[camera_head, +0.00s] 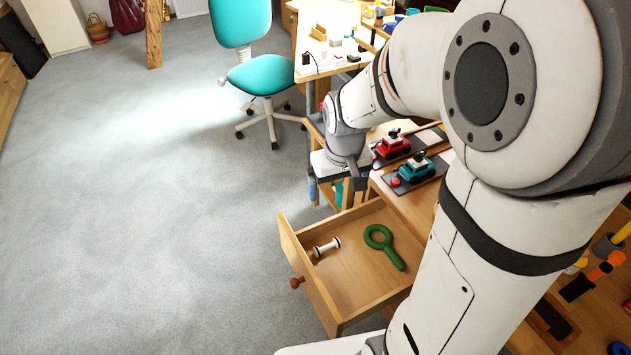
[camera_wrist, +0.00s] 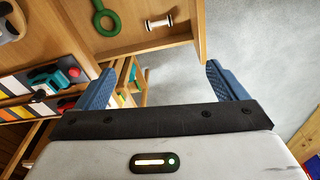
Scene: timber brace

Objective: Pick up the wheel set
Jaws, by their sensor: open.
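The wheel set (camera_head: 326,247) is a small pale axle with a dark-edged wheel at each end. It lies in the open wooden drawer (camera_head: 348,292), near the drawer's front. In the wrist view the wheel set (camera_wrist: 159,22) is at the top, ahead of my gripper and apart from it. My gripper (camera_wrist: 158,78) shows two blue padded fingers set wide apart, with nothing between them. In the head view my gripper (camera_head: 345,183) hangs beyond the drawer's far side, partly hidden by my arm.
A green ring-handled object (camera_head: 380,240) lies beside the wheel set in the drawer. A teal chair (camera_head: 262,75) stands behind. The grey floor left of the drawer is clear.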

